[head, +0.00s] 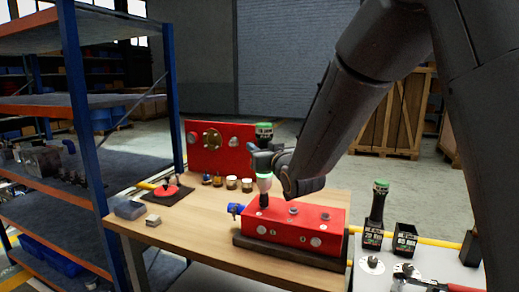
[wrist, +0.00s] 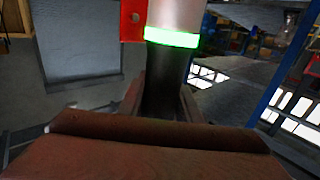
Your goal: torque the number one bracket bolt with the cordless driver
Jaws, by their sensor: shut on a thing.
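The wrist view shows the driver's dark grip between my jaws (wrist: 162,98), with a bright green ring (wrist: 172,38) and a pale section beyond. The driver's tip is at the left end of the top of a red block (head: 300,222), over the left bolt position. I cannot tell whether it touches. Two other bolt heads (head: 294,211) show along the block's top. No bolt number is readable.
A similar green-topped tool (head: 378,205) stands in a labelled black holder on the right, beside an empty-looking holder (head: 404,238). Blue-framed shelves (head: 85,110) border the left.

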